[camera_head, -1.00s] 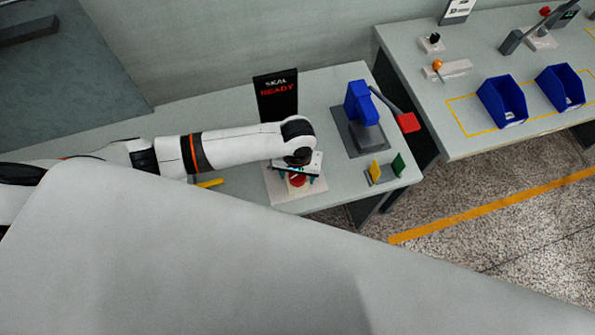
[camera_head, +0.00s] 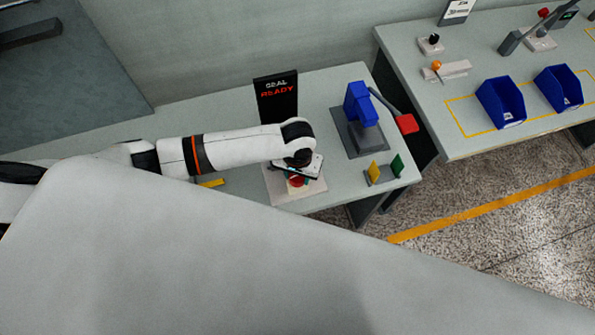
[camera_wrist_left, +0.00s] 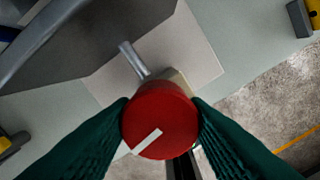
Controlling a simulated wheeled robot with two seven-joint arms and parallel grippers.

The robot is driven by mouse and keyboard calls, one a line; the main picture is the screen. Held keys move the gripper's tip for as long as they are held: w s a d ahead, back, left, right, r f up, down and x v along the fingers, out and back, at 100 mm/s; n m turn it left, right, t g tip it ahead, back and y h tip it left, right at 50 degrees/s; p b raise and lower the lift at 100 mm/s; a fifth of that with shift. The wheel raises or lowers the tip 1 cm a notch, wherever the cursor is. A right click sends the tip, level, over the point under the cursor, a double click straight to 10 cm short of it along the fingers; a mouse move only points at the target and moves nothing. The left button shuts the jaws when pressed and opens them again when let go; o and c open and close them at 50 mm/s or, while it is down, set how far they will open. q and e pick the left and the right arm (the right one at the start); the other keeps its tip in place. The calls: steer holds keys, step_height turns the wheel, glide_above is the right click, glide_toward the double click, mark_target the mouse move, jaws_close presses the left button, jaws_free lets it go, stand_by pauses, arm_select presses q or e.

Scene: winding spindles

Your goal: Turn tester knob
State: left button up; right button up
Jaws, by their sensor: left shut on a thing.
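The tester knob (camera_wrist_left: 160,118) is a round red knob with a white line on its face. In the left wrist view the line slants from lower left to upper right. My left gripper (camera_wrist_left: 161,108) has its dark green fingers on both sides of the knob, shut on it. In the head view the red knob (camera_head: 297,181) shows just under my left gripper (camera_head: 297,178), over a pale base plate (camera_head: 312,191). My right gripper is not in view.
A blue device (camera_head: 361,104) with a red-ended lever (camera_head: 406,123) stands to the right on a grey base. A small holder with yellow and green plates (camera_head: 382,174) is near the table's front edge. Two blue bins (camera_head: 501,103) are on the right table. A large pale surface covers the lower foreground.

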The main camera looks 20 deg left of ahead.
arm_select(q)
steer(key=shift+r+m+p, duration=0.1)
steer(key=shift+m+p, duration=0.55)
steer(key=shift+m, duration=0.55)
steer(key=m, duration=0.3)
steer(key=shift+m, duration=0.3)
steer(key=m, duration=1.2)
steer(key=shift+m, duration=0.4)
steer(key=m, duration=1)
steer(key=shift+w, duration=0.1)
steer(key=m, duration=0.4)
steer(key=shift+m+b, duration=0.6)
steer(key=shift+m, duration=1.9)
